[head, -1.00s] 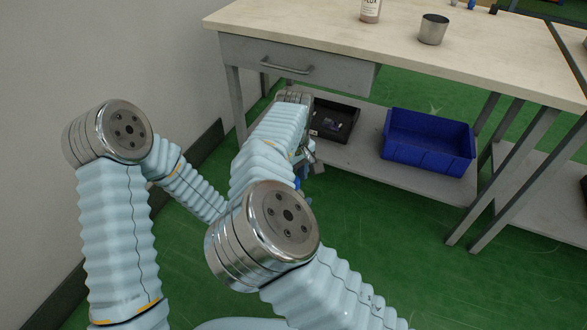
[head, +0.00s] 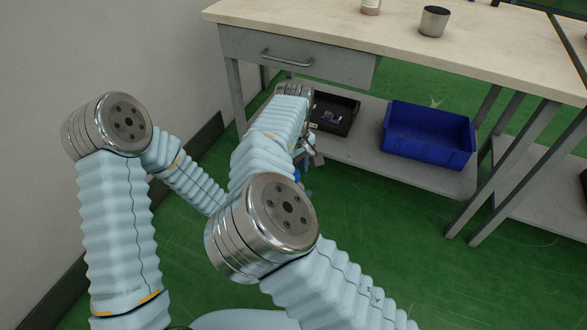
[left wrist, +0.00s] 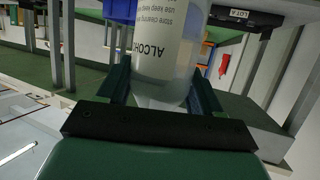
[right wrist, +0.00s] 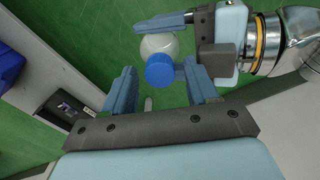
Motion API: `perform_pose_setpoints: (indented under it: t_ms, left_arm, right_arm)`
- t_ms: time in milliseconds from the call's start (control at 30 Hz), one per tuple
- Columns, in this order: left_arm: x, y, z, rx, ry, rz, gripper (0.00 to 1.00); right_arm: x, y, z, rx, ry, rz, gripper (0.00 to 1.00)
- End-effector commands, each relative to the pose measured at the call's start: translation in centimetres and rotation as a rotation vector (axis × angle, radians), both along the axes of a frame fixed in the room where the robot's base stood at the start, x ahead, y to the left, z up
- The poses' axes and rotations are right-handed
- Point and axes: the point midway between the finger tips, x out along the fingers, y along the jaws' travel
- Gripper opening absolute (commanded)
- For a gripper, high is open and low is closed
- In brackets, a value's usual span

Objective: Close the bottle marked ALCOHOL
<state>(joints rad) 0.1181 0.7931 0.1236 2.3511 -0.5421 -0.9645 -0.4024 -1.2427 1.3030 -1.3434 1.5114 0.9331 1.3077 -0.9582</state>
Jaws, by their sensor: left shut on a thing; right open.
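The bottle marked ALCOHOL (left wrist: 170,45) is translucent white with dark print, upside down in the left wrist view. My left gripper (left wrist: 160,85) is shut on its body. In the right wrist view the bottle (right wrist: 157,42) is seen from its top end, with a blue cap (right wrist: 160,71) at the mouth. I cannot tell whether the cap is fully seated. My right gripper (right wrist: 160,80) is open, its fingers on either side of the cap, with gaps showing. In the head view my arms hide most of the bottle and grippers.
A workbench (head: 300,32) stands ahead with a flux bottle (head: 371,6) and a metal cup (head: 434,21) on top. A black bin (head: 335,114) and a blue bin (head: 428,135) sit on its lower shelf.

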Motion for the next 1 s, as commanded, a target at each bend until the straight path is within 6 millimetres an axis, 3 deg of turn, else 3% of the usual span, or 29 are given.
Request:
perform_pose_setpoints:
  t_ms: [167,500,1000]
  left_arm:
    - [0.0,0.0,0.0,-0.001,-0.001,0.0,0.0]
    - [0.0,0.0,0.0,-0.001,-0.001,0.0,0.0]
    - [0.0,0.0,0.0,-0.001,-0.001,0.0,0.0]
  right_arm:
    - [0.0,0.0,0.7,0.002,-0.001,0.001,0.58]
    - [0.0,0.0,4.4,0.001,0.0,0.001,0.58]
    - [-0.3,-0.4,4.4,-0.002,0.045,-0.014,0.54]
